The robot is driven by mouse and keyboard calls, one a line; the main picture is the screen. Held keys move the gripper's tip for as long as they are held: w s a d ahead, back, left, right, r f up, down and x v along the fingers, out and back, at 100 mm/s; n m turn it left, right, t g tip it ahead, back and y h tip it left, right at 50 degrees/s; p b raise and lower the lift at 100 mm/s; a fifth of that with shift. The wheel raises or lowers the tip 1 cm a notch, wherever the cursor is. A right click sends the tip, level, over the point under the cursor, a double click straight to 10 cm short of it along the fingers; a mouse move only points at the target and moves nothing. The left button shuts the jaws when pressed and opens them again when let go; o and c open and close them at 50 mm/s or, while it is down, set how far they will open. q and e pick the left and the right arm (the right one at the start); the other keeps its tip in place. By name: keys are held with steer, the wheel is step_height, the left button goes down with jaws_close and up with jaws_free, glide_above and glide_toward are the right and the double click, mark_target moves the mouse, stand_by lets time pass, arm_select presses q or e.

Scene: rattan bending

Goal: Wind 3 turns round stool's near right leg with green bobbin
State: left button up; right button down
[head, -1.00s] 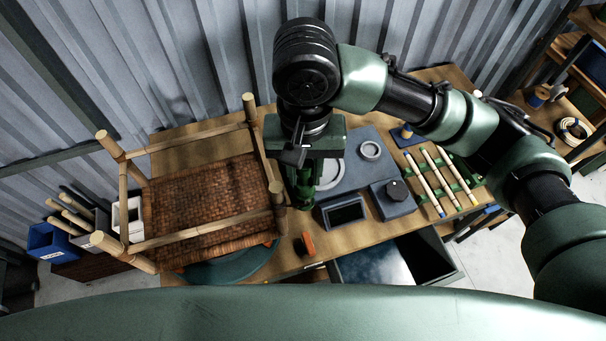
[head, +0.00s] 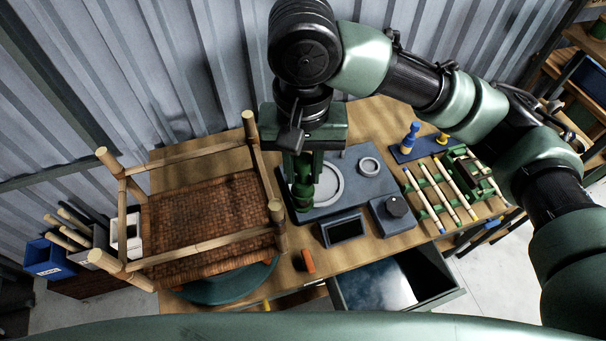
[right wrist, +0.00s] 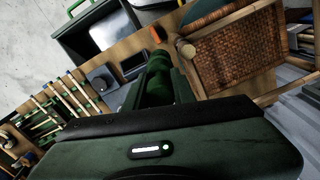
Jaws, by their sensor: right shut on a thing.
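The stool lies with its legs up on the left of the bench; its woven seat (head: 200,215) shows inside the frame. Its near right leg (head: 278,218) stands up, with its pale tip toward me. My right gripper (head: 303,165) is shut on the green bobbin (head: 303,193), to the right of and farther back than that leg, apart from it. In the right wrist view the green bobbin (right wrist: 157,82) sits between the fingers, with the leg tip (right wrist: 186,48) just beyond. I cannot make out any strand on the leg. My left gripper is out of view.
A grey panel with a round dish (head: 325,185) and a dark tray (head: 345,228) lies right of the stool. An orange object (head: 308,261) is near the front edge. A drawer (head: 440,290) stands open. Poles (head: 452,195) lie on a green rack, with a blue bobbin (head: 410,137) behind.

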steer(key=shift+r, duration=3.2)
